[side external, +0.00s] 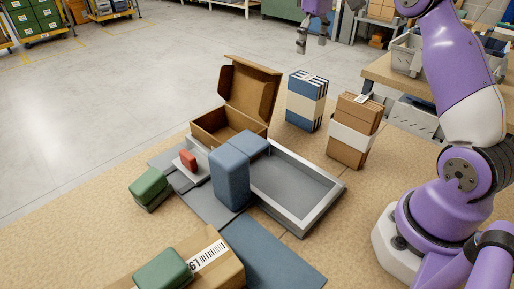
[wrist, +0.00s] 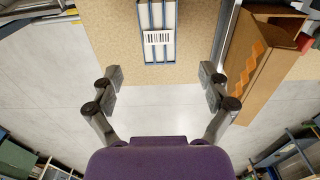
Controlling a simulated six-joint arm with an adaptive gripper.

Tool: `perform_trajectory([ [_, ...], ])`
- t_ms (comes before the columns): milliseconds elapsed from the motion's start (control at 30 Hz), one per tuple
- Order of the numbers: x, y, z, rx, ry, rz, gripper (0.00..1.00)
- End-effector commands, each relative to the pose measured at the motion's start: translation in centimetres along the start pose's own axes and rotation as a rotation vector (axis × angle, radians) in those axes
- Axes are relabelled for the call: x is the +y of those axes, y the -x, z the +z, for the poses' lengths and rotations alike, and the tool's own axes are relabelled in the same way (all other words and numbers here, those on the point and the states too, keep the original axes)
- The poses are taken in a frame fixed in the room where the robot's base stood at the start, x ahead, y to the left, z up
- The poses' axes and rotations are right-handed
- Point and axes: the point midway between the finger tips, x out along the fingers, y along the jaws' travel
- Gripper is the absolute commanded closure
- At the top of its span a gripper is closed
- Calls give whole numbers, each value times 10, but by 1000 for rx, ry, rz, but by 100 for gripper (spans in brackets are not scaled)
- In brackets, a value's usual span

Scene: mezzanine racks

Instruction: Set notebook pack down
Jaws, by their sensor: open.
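The notebook pack (side external: 306,101), blue and white with a cream band, stands upright on the tan table near its far edge. In the wrist view its striped end with a barcode label (wrist: 158,38) shows at the top centre. My gripper (side external: 313,42) hangs above and beyond the pack in the side view, clear of it. In the wrist view my gripper (wrist: 163,88) has its fingers wide apart with nothing between them. The pack lies ahead of the fingertips, not between them.
An open brown carton (side external: 225,124) stands left of the pack, and a banded stack of brown boxes (side external: 354,132) right of it. A grey tray (side external: 327,205), blue blocks (side external: 230,178) and green blocks (side external: 149,187) are nearer. Bare table shows around the pack.

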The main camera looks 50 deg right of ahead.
Motion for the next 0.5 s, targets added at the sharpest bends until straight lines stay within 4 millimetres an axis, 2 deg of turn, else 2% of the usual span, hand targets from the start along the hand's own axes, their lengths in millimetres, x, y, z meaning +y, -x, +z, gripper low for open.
perform_trajectory([
  [167,-12,16,4,25,2,15,10],
  [267,-38,30,14,77,6,30,10],
  [400,-85,43,46,189,8,46,10],
  [500,-116,39,77,273,6,47,10],
])
